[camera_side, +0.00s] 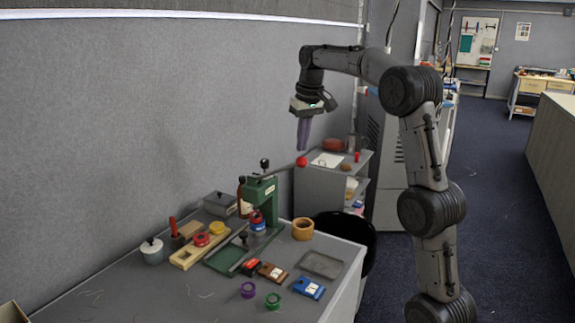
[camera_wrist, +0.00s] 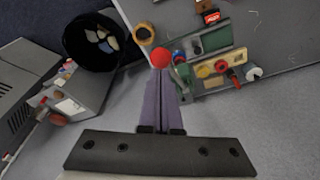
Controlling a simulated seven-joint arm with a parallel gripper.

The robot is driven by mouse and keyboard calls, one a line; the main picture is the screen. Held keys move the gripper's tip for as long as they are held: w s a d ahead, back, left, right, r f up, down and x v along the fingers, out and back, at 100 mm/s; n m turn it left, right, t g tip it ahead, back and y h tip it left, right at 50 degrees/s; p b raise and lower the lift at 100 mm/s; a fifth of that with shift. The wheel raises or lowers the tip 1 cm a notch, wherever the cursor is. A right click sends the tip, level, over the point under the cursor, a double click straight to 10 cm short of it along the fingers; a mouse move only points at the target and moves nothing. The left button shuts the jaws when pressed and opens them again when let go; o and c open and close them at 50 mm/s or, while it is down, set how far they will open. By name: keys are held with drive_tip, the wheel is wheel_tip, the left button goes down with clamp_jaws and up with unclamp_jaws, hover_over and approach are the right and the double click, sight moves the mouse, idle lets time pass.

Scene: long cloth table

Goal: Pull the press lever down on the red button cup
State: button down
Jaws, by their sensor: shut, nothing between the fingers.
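The green press (camera_side: 262,196) stands on the table with its lever (camera_side: 285,168) raised, slanting up to the right. The lever ends in a red ball knob (camera_side: 301,161), also seen in the wrist view (camera_wrist: 160,57). A cup with red and blue parts (camera_side: 257,221) sits under the press head; its blue part shows in the wrist view (camera_wrist: 179,56). My gripper (camera_side: 302,149), with purple fingers, is shut and empty, pointing down just above the knob. In the wrist view its fingertips (camera_wrist: 163,72) lie right by the knob; I cannot tell whether they touch.
A wooden tray (camera_side: 183,260) with red and yellow round pieces lies left of the press. A wooden ring (camera_side: 303,229), a grey tray (camera_side: 320,265) and small blocks lie around its base. A black bin (camera_wrist: 75,37) stands beyond the table edge. The table's front left is mostly clear.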

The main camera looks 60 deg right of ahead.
sight(306, 160)
drive_tip(key=shift+f, duration=0.1)
drive_tip(key=shift+f, duration=1.05)
drive_tip(key=shift+s+f, duration=0.3)
drive_tip(key=shift+f, duration=0.4)
drive_tip(key=shift+s+f, duration=0.25)
drive_tip(key=shift+f, duration=0.55)
drive_tip(key=f, duration=0.3)
drive_tip(key=shift+s+f, duration=0.1)
drive_tip(key=shift+s, duration=0.3)
